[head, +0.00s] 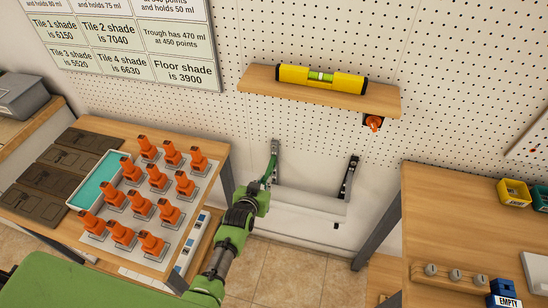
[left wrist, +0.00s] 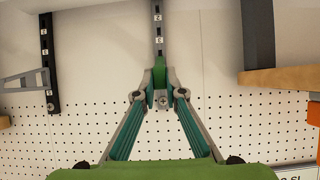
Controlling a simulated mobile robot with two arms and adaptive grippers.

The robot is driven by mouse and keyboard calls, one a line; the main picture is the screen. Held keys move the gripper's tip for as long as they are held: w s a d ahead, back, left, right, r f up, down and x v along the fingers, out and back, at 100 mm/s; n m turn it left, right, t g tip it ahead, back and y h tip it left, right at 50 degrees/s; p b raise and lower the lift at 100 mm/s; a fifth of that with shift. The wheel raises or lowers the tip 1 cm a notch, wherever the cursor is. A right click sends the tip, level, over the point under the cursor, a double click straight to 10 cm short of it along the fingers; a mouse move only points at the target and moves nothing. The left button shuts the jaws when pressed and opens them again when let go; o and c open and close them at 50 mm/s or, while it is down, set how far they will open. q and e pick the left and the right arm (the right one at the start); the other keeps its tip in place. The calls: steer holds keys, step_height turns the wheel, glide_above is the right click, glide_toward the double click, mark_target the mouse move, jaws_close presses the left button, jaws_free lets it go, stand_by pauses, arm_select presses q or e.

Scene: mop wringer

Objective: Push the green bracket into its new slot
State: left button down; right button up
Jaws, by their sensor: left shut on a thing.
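The green bracket (head: 269,168) is at the left slotted rail (head: 275,149) on the wall. My left gripper (head: 262,184) is shut on it from below and in front. In the left wrist view, the fingers (left wrist: 160,98) close around the green bracket (left wrist: 159,72), and its far end lines up with the numbered rail (left wrist: 157,28). The end overlaps the rail in the picture; I cannot tell whether its hooks sit in a slot. My right gripper is not in view.
A second slotted rail (head: 349,178) stands to the right, with a grey bracket (left wrist: 22,79) in the wrist view. A wooden shelf (head: 300,98) with a yellow level (head: 320,79) hangs above. A bench with orange parts (head: 150,243) is left, another bench (head: 470,225) right.

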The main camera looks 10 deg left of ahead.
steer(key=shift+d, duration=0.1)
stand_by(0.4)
arm_select(q)
steer(key=c, duration=2)
jaws_free()
steer(key=shift+w, duration=0.1)
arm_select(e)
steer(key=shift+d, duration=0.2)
